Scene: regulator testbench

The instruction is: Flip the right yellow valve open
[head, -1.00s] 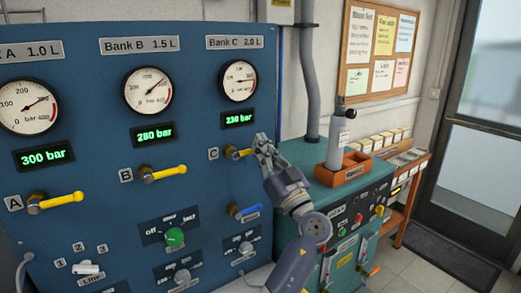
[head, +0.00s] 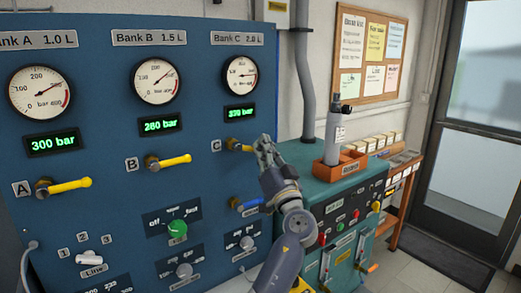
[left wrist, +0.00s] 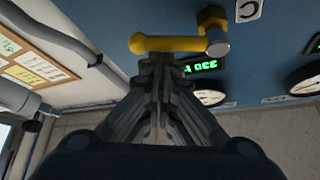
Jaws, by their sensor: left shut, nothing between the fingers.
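The right yellow valve is the bank C lever (head: 238,145) on the blue panel. It also shows in the left wrist view as a yellow handle (left wrist: 168,44) lying across the picture, on a metal hub. In the head view my left gripper (head: 264,148) covers the handle's right end. My left gripper is shut and empty, and its fingertips (left wrist: 160,62) are right beside the handle in the wrist view. I cannot tell whether they touch it. My right gripper is not in view.
A teal cabinet (head: 345,192) with an orange tray and grey cylinder stands to the right.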

